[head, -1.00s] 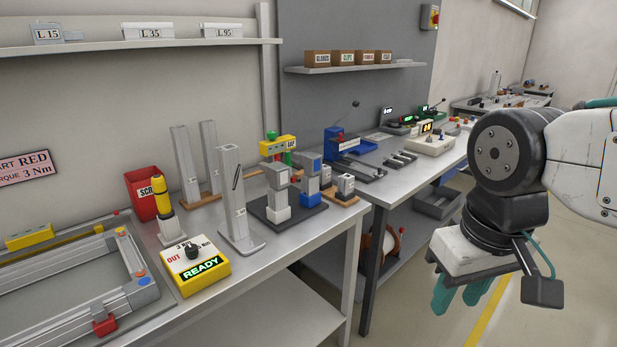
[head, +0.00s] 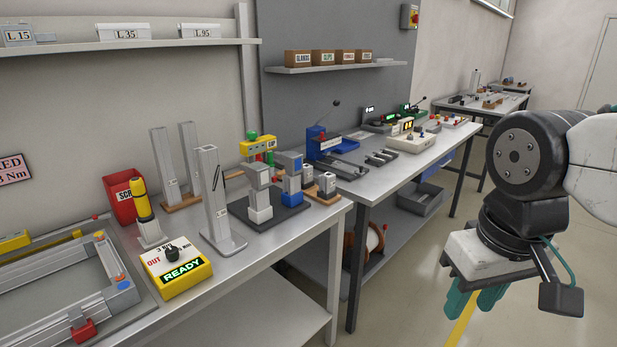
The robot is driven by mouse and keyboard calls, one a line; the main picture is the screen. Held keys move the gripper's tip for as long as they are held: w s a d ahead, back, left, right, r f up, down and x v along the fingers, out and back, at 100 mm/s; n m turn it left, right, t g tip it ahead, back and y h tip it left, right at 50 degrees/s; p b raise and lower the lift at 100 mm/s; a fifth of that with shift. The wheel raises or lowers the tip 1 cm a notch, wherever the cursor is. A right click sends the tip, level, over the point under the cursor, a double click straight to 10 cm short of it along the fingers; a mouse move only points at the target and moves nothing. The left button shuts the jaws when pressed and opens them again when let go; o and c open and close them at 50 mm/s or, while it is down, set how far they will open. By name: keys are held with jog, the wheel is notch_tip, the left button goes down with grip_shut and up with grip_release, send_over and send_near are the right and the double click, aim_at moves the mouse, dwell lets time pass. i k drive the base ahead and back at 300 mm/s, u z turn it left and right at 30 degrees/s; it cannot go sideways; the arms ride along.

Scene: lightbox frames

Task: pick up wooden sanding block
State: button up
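I cannot make out a wooden sanding block for certain. Small brown items (head: 491,104) lie on the far table at the back right, too small to identify. My gripper (head: 474,301) hangs at the right of the head view, fingers down, over open floor and apart from both benches. Its green fingers show below the pale palm with a gap between them, partly hidden by the palm. Nothing is seen between them.
The near bench (head: 275,259) holds a yellow READY box (head: 175,270), a red bin (head: 119,197), metal posts and a frame. The second bench (head: 372,196) carries a blue device (head: 318,142) and electronics. The far table (head: 508,101) stands beyond. Floor at right is clear.

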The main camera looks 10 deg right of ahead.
aim_at(279, 175)
jog(key=z, duration=0.35)
jog(key=k, duration=0.45)
jog(key=z, duration=0.8)
jog(key=i, duration=2.3)
jog(key=u, duration=1.45)
jog(key=i, duration=0.85)
jog(key=u, duration=0.9)
